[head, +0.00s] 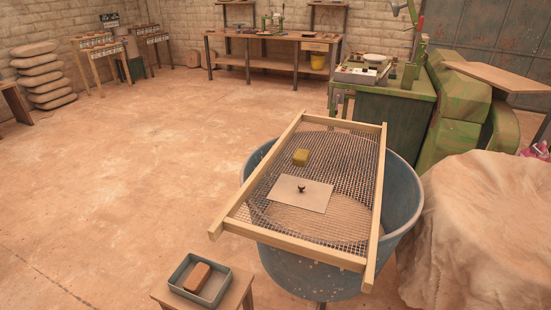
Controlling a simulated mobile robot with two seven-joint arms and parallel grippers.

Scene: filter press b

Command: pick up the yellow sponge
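The yellow sponge (301,157) is a small block lying on the wire mesh of a wood-framed screen (368,190). The screen rests across the top of a large blue-grey tub (405,205). The sponge sits toward the far left part of the mesh, behind a pale flat plate (318,195) with a small dark knob on it. Sponge and plate are apart. Nothing touches the sponge from above. Neither of my grippers shows in the head view.
At the front left, a small wooden stool (236,294) holds a grey tray (183,269) with a brown block (198,277) inside. A cloth-covered heap (480,230) stands right of the tub, and a green machine (455,110) behind it. The floor at left is clear.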

